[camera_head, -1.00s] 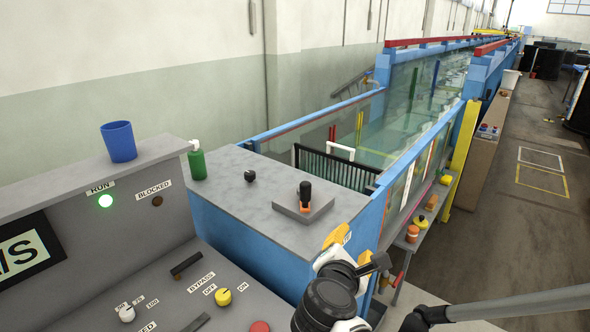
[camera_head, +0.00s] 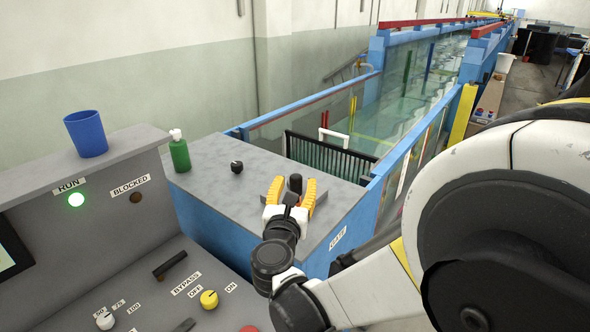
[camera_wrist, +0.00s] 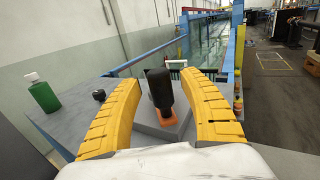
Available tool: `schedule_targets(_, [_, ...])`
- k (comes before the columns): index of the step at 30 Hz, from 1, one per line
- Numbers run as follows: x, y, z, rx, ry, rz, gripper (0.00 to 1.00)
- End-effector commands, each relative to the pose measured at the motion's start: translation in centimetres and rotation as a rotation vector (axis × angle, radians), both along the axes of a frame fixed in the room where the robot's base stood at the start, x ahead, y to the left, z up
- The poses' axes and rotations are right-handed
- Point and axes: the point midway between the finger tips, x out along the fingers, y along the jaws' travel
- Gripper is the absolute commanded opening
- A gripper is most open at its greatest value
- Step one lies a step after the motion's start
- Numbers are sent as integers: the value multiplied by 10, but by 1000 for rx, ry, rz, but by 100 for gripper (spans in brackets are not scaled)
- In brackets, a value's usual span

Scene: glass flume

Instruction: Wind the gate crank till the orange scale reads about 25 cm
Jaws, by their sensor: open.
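The gate crank has an upright black handle (camera_head: 296,183) on the grey top at the end of the flume. In the wrist view the black handle (camera_wrist: 159,88) rises from an orange crank arm (camera_wrist: 168,117) on a grey block (camera_wrist: 181,128). My gripper (camera_head: 295,187) is open, with its yellow fingers on either side of the handle. In the wrist view the handle stands between the two fingers with gaps on both sides. The fingers hide part of the block in the head view. I cannot make out an orange scale or its reading.
A green bottle (camera_head: 179,152) and a small black knob (camera_head: 237,166) stand left of the crank. A blue cup (camera_head: 86,134) sits on the control panel's ledge. A dark barred gate (camera_head: 325,157) stands behind the crank. My arm fills the lower right.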

Motion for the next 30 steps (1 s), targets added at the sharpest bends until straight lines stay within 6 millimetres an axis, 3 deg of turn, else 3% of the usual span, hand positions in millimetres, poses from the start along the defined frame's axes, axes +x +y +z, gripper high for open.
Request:
schedule_targets(11, [9,-2,0,1,0,0,50])
schedule_targets(12, [9,-2,0,1,0,0,46])
schedule_targets(16, [9,-2,0,1,0,0,6])
schedule_targets(17, [9,-2,0,1,0,0,0])
schedule_targets(30, [9,7,0,1,1,-70,0])
